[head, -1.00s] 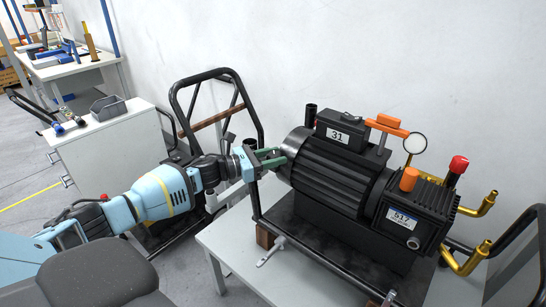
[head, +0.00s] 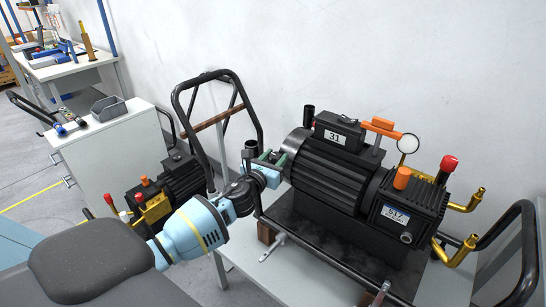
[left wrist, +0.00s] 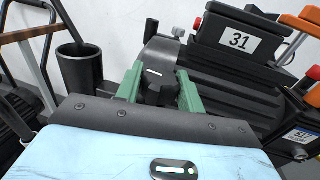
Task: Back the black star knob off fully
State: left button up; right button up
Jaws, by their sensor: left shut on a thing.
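The black pump (head: 335,172) with label 31 stands on a black tray-like base on the table. My left gripper (head: 276,158) is at the pump's left end, its green fingers pointing at the end face. In the left wrist view, the two green fingers of my left gripper (left wrist: 159,92) are closed on a dark part, the black star knob (left wrist: 158,93), in front of the pump end. My right gripper is not in view.
A black open tube (left wrist: 80,68) stands left of the fingers in the left wrist view. A trolley with a black handle frame (head: 235,90) and a second pump (head: 180,182) stand at the left. A white cabinet (head: 110,150) is beyond it.

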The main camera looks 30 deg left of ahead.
aim_at(272, 161)
pick_arm(q)
jog(key=shift+n+y, duration=0.6)
jog(key=shift+y, duration=0.3)
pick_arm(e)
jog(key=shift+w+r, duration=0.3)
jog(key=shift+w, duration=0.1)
pick_arm(q)
jog(key=o, duration=1)
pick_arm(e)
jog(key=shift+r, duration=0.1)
pick_arm(q)
jog(key=shift+s, duration=0.15)
jog(key=p+v, duration=0.1)
jog(key=v, duration=0.5)
jog(key=shift+s+d, duration=0.1)
jog(key=shift+d, duration=0.05)
jog(key=shift+s+d, duration=0.15)
jog(key=shift+s, duration=0.45)
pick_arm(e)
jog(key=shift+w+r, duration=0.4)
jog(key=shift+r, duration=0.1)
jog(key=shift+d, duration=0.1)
